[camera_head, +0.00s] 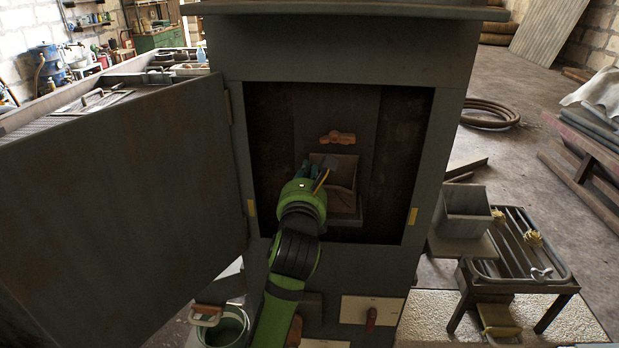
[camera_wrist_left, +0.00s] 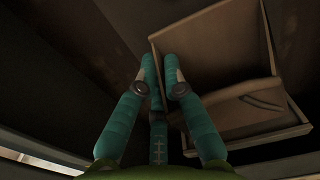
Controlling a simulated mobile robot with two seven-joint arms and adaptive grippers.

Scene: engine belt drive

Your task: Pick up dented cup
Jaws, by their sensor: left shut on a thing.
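The dented cup (camera_head: 341,172), a brown-grey box-like bucket with bent walls, is inside the open cabinet, and it fills the upper right of the left wrist view (camera_wrist_left: 222,48). My left gripper (camera_head: 316,170) reaches in from below and left. Its teal fingers, seen in the left wrist view (camera_wrist_left: 160,66), are shut on the cup's near left edge. The fingers hide part of that edge. I cannot tell whether the cup still touches what is behind or below it. My right gripper is not in view.
The cabinet's opening has rusty side walls, and its door (camera_head: 120,180) stands open at the left. An orange-brown handle-like part (camera_head: 338,138) is above the cup. A grey square bucket (camera_head: 465,222) stands outside at the right, beside a low metal rack (camera_head: 520,245). A green pail (camera_head: 228,328) is below.

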